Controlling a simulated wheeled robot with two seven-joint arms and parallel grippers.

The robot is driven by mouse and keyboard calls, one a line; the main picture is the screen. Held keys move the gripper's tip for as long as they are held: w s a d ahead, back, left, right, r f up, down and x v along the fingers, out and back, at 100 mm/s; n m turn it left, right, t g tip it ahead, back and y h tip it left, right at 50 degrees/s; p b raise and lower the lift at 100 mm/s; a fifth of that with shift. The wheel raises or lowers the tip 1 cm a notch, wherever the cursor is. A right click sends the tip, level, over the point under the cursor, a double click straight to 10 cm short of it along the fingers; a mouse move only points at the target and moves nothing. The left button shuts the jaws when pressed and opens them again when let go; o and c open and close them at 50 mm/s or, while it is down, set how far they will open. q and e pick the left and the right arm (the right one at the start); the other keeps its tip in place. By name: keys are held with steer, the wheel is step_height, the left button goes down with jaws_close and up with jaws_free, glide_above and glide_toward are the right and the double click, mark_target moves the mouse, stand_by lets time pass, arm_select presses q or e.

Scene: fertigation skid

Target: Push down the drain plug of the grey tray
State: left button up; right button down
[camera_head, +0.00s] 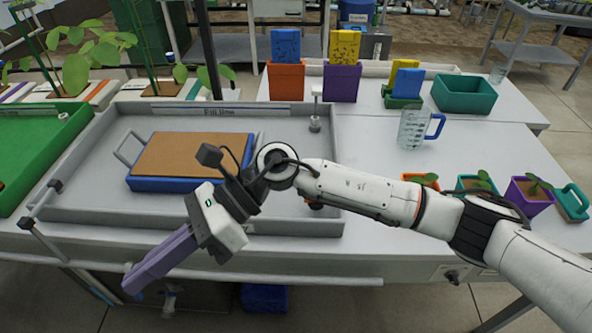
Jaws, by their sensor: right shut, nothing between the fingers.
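The grey tray (88,196) lies on the bench at left and middle. Near its back right corner stands a plug with a grey base (315,124), a thin stem and a pale top (317,90); I take it for the drain plug, and its top stands well above the base. My right arm crosses the tray's front right part. My right gripper (132,284), with purple fingers, is shut and empty. It points down and left over the tray's front edge in the picture, well apart from the plug. My left gripper is not in view.
A blue box with a brown top (190,155) sits in the tray. A green tray (35,140) is at left. Orange (285,82) and purple (341,84) pots stand behind the plug. A measuring jug (412,130) stands right of it. Bench between plug and jug is clear.

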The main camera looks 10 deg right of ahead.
steer(key=w+d+f+n+t+h, duration=0.2)
steer(key=w+d+n+h, duration=0.1)
steer(key=w+d+h, duration=0.3)
steer(key=w+d+f+n+t+h, duration=0.2)
steer(key=w+d+n+h, duration=0.15)
steer(key=d, duration=0.45)
steer(key=w+d+r+t+h, duration=0.1)
steer(key=w+d+r+h, duration=0.2)
steer(key=d, duration=0.4)
steer(key=w+d+r+t+h, duration=0.2)
steer(key=w+d+r+h, duration=0.1)
steer(key=w+d, duration=0.3)
steer(key=shift+w+d+r, duration=0.15)
steer(key=shift+d+r, duration=0.4)
steer(key=shift+d, duration=0.55)
steer(key=shift+f, duration=0.1)
steer(key=shift+b+x, duration=2)
steer(key=shift+x, duration=1.45)
